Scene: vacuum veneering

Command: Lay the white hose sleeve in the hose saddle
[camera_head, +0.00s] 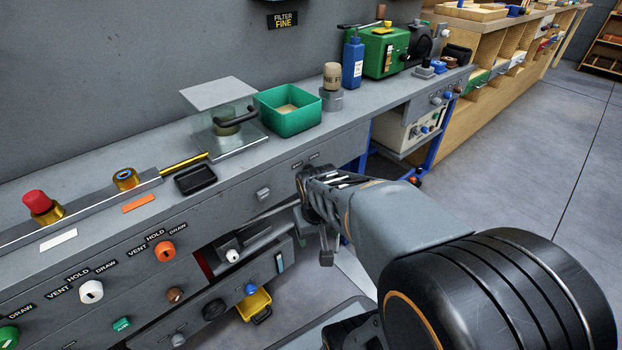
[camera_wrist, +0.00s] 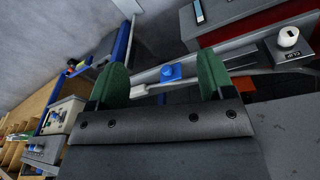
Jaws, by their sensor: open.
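My gripper (camera_wrist: 163,78) shows in the wrist view with two green fingers wide apart and nothing clamped between them. A small white piece (camera_wrist: 139,90) lies near the left finger, seemingly on a grey rail; it may be the white hose sleeve, but I cannot tell. A blue block (camera_wrist: 171,72) shows beyond the gap between the fingers. I cannot make out the hose saddle for certain. In the head view my arm reaches down in front of the bench, and the fingertips cannot be made out.
The grey bench (camera_head: 60,195) carries a green bin (camera_head: 289,112), a black tray (camera_head: 195,179) and a blue bottle (camera_head: 353,62). Its front has an orange knob (camera_head: 165,251) and a white knob (camera_head: 91,291). A yellow bin (camera_head: 254,304) stands below. Open floor lies right.

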